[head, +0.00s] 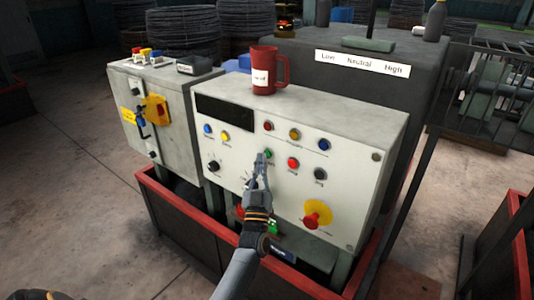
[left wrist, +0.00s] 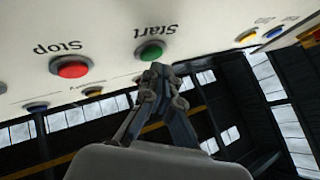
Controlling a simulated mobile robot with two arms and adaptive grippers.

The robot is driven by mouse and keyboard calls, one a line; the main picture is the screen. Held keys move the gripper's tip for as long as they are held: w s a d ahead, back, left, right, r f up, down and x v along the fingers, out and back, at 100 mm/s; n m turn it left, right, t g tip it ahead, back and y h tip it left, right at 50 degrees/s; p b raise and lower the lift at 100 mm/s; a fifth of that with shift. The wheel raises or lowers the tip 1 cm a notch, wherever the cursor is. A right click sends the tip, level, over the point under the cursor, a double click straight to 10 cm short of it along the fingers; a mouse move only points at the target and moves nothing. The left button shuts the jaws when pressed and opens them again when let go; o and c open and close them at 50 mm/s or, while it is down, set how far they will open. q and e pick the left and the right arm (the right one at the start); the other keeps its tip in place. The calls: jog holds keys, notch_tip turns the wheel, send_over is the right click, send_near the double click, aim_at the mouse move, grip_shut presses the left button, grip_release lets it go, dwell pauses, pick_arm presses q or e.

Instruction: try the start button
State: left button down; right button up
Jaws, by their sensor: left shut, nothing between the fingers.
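The green start button (head: 268,153) sits in the middle of the pale control panel (head: 340,185), below the upper row of buttons. In the left wrist view, the green button (left wrist: 150,53) shows beside the upside-down word "Start". My left gripper (head: 261,160) is shut and empty, with its tips right at the green button in the head view. In the left wrist view, the closed fingertips (left wrist: 157,70) are just below the button; I cannot tell whether they touch it.
The red stop button (head: 293,163) is close on the right; it also shows in the left wrist view (left wrist: 70,67). A red and yellow emergency button (head: 312,219) is lower right. A red mug (head: 265,73) stands on top of the panel box. A grey switch cabinet (head: 170,95) stands left.

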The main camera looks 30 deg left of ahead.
pick_arm(q)
jog(key=shift+s, duration=0.3)
jog(key=s+p, duration=0.3)
jog(key=s, duration=0.2)
jog(key=shift+a, duration=0.2)
dwell(0.8)
